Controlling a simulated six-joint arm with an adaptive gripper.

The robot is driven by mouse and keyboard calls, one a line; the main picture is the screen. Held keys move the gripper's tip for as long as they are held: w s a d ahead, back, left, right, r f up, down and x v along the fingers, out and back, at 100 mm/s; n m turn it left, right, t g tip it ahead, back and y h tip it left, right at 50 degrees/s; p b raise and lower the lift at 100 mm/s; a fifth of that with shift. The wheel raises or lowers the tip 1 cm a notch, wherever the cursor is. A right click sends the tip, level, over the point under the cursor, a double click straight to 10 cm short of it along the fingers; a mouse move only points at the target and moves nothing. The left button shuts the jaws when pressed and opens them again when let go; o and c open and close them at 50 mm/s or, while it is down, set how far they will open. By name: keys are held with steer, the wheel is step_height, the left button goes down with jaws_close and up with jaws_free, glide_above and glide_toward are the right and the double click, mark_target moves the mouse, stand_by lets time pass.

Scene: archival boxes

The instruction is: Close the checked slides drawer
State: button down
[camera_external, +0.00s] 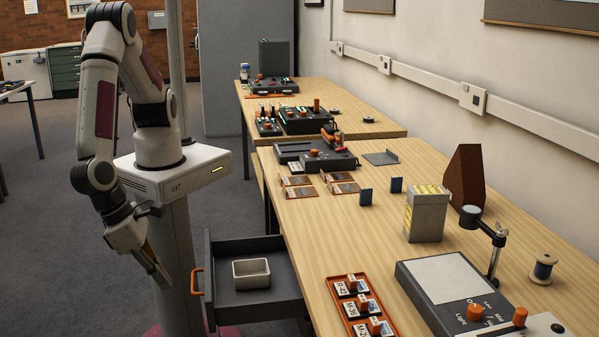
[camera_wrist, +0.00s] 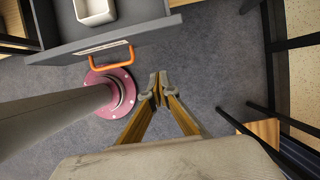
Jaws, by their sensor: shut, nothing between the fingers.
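An open dark grey drawer (camera_external: 272,298) juts out from under the near wooden table, with an orange handle (camera_external: 195,282) on its front. A small white tray (camera_external: 251,273) sits inside it. In the wrist view the drawer front (camera_wrist: 165,30) lies at the top, with the orange handle (camera_wrist: 112,56) and a pale label (camera_wrist: 100,43) too small to read. My gripper (camera_external: 163,280) is shut and empty, pointing down to the left of the handle in the external view. In the wrist view my gripper (camera_wrist: 158,88) is apart from the handle, to its lower right.
The wooden table (camera_external: 320,235) holds an orange tray (camera_external: 335,283) of labelled pieces, a light box (camera_external: 420,310) and a slide box (camera_external: 427,215). A grey column on a round pink base (camera_wrist: 125,92) stands near the handle. Table legs (camera_wrist: 265,125) show at right.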

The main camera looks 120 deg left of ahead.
steer(key=w+a+f, duration=0.4)
steer(key=f, duration=0.2)
steer(key=shift+w+a, duration=0.3)
steer(key=shift+a+f, duration=0.1)
stand_by(0.5)
steer(key=w+a, duration=1.6)
steer(key=shift+w, duration=0.15)
